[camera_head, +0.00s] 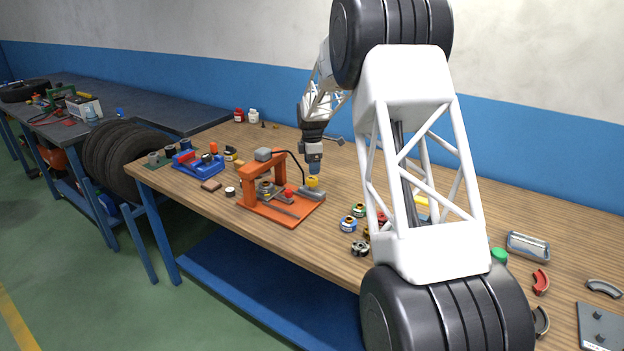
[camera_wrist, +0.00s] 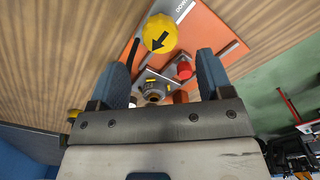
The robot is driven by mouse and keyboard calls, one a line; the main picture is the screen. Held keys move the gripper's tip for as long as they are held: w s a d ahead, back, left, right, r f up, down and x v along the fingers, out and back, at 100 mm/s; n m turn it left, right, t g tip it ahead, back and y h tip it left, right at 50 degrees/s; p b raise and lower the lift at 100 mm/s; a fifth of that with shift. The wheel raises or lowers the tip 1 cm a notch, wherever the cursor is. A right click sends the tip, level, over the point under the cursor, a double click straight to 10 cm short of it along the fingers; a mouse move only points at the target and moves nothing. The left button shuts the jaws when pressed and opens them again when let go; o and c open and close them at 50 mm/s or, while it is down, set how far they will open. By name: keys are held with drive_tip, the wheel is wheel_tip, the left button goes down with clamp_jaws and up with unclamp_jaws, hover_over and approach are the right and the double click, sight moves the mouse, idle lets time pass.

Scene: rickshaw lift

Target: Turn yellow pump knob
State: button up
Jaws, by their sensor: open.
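The yellow pump knob (camera_head: 313,182) sits at the right end of the orange pump stand (camera_head: 252,206) on the wooden bench. In the wrist view the yellow knob (camera_wrist: 160,33) is round and carries a black arrow pointing down and left. My gripper (camera_head: 315,168) is just above the knob in the head view, pointing down. In the wrist view my gripper (camera_wrist: 160,72) is open with its two blue fingers apart and nothing between them. The knob lies beyond the fingertips, near the middle. A red knob (camera_wrist: 184,70) shows near the right finger.
A black hose arcs from the stand's grey top (camera_head: 263,154) close to my gripper. A blue vise-like device (camera_head: 198,163) stands to the left. Several small cans (camera_head: 348,224) stand to the right. The bench behind the stand is mostly clear.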

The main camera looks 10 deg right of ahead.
sight(312, 178)
drive_tip(key=shift+f, duration=3)
drive_tip(key=c, duration=0.9)
